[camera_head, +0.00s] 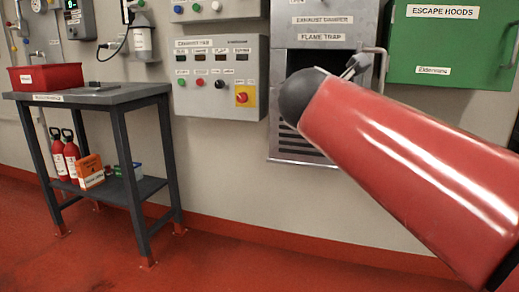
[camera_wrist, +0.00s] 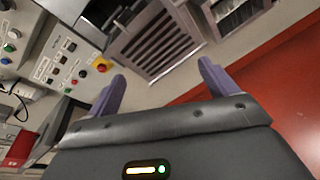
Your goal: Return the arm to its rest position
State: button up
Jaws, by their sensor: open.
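My gripper (camera_wrist: 162,72) shows in the wrist view with its two purple fingers wide apart and nothing between them. Beyond the fingers are the wall, a slatted metal grille (camera_wrist: 152,42) and the red floor. The view is strongly tilted. In the head view my red arm link (camera_head: 400,165) reaches from the lower right toward the middle, in front of the flame trap unit (camera_head: 325,40). Its dark rounded end covers part of that unit's opening. I cannot make out the gripper's fingers in the head view.
A grey control panel (camera_head: 218,102) with buttons hangs left of the flame trap. A green escape hoods box (camera_head: 440,50) hangs on the right. A dark table (camera_head: 105,95) bears a red bin (camera_head: 45,77); red extinguishers (camera_head: 70,155) stand on its lower shelf. The middle floor is clear.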

jog(key=s+d+f+m+g+y+p, duration=0.2)
jog(key=s+d+f+m+g+p, duration=0.3)
jog(key=s+f+m, duration=0.85)
jog(key=s+a+f+m+g+y+p, duration=0.2)
jog(key=s+f+m+g+y, duration=0.1)
jog(key=s+f+m, duration=0.7)
jog(key=s+m, duration=0.1)
jog(key=m, duration=0.2)
jog(key=shift+s+a+f+g+p, duration=0.2)
jog(key=shift+a+f+g+p, duration=0.05)
jog(key=shift+g+p, duration=0.15)
